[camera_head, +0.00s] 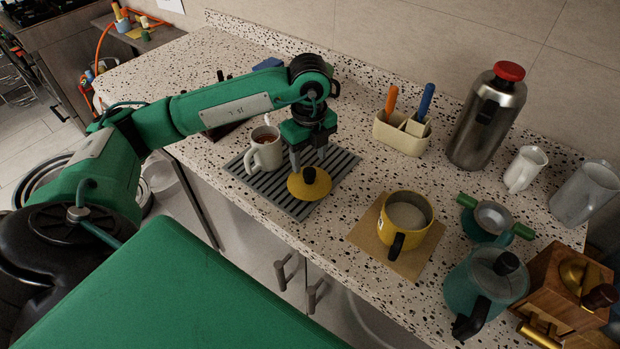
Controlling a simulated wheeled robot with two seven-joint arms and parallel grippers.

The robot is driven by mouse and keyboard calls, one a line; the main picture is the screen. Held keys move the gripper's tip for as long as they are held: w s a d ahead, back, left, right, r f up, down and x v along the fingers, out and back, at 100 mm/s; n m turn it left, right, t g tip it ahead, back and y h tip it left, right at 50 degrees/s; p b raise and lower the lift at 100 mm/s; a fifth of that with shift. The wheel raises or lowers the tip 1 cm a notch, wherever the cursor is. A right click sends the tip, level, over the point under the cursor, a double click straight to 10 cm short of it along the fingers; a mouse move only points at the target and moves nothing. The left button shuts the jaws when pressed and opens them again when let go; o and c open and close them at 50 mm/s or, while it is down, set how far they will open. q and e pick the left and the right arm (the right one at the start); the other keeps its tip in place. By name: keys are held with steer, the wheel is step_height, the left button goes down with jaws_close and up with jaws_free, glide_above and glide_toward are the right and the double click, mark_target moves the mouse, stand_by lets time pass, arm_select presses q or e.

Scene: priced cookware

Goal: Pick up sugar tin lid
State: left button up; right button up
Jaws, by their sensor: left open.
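The sugar tin lid (302,191) is a yellow disc with a black knob (309,175). It lies on the front part of a grey ribbed mat (343,164). My left gripper (309,160) points down just behind and above the lid, with its fingers apart and nothing between them. I cannot tell whether a finger touches the lid. The open yellow tin (384,226), with a black handle and pale contents, stands on a brown square board (368,231) to the right. My right gripper is not in view.
A white mug (266,155) stands on the mat, left of my gripper. A cream holder (401,137) with coloured handles, a steel flask (486,118), white jugs (524,169), a teal pot (484,280) and a wooden grinder (553,288) stand right. The speckled counter (345,205) between mat and board is bare.

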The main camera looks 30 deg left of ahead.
mark_target(310, 171)
arm_select(q)
step_height(310, 171, down, 2)
steer(key=shift+d+f+p, duration=0.1)
steer(key=shift+f+p, duration=0.05)
steer(key=shift+p, duration=0.5)
step_height(310, 171, down, 2)
steer(key=shift+f+p, duration=0.25)
steer(key=shift+p, duration=0.05)
steer(key=shift+f, duration=0.4)
steer(key=shift+c, duration=0.4)
steer(key=c, duration=1.1)
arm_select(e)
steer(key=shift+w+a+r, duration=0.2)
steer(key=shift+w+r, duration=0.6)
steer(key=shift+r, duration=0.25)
